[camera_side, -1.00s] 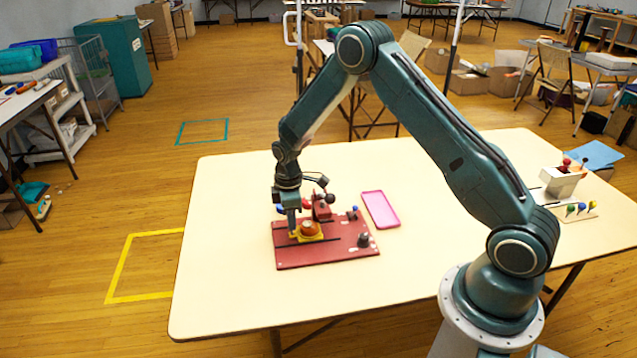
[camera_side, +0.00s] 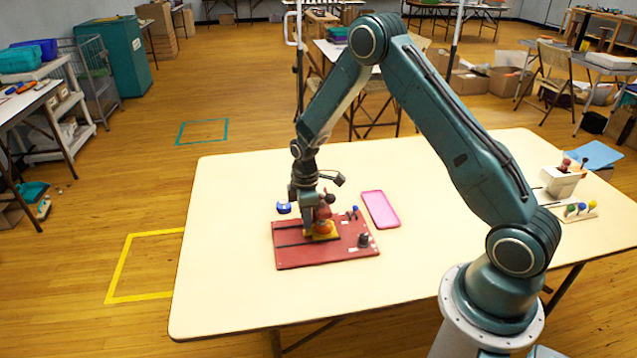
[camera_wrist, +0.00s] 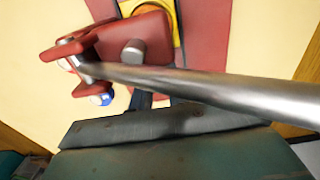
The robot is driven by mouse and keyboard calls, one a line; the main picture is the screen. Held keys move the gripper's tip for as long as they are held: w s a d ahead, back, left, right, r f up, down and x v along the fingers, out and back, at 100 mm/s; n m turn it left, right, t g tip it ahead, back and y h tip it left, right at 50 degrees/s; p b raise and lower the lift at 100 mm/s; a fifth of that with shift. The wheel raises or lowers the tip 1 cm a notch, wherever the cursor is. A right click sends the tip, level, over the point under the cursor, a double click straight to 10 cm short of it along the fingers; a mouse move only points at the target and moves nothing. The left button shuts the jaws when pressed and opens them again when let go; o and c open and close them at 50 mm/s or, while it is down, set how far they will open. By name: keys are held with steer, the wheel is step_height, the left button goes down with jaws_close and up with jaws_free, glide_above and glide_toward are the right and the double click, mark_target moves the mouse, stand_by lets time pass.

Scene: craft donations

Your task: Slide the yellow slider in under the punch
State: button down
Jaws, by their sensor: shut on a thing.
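The yellow slider (camera_side: 333,237) sits on the red base board (camera_side: 290,259), with an orange round piece on top. My gripper (camera_side: 308,230) is shut on the slider at its left side. The red punch (camera_side: 325,212) stands close over and behind the orange piece in the side view, partly hidden by my gripper. In the wrist view the red punch body (camera_wrist: 150,28) covers part of the yellow slider (camera_wrist: 172,8). A grey metal bar (camera_wrist: 200,84) crosses that view in front of the punch. The fingertips are hidden there, and I cannot tell the exact alignment under the punch.
A pink tray (camera_side: 381,209) lies just right of the board. A white block (camera_side: 562,182) is at the table's far right. The front of the cream table (camera_side: 230,305) is clear.

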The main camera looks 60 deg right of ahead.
steer(key=shift+d, duration=0.1)
steer(key=c, duration=1.4)
jaws_free()
steer(key=shift+c, duration=0.2)
steer(key=shift+r, duration=3.75)
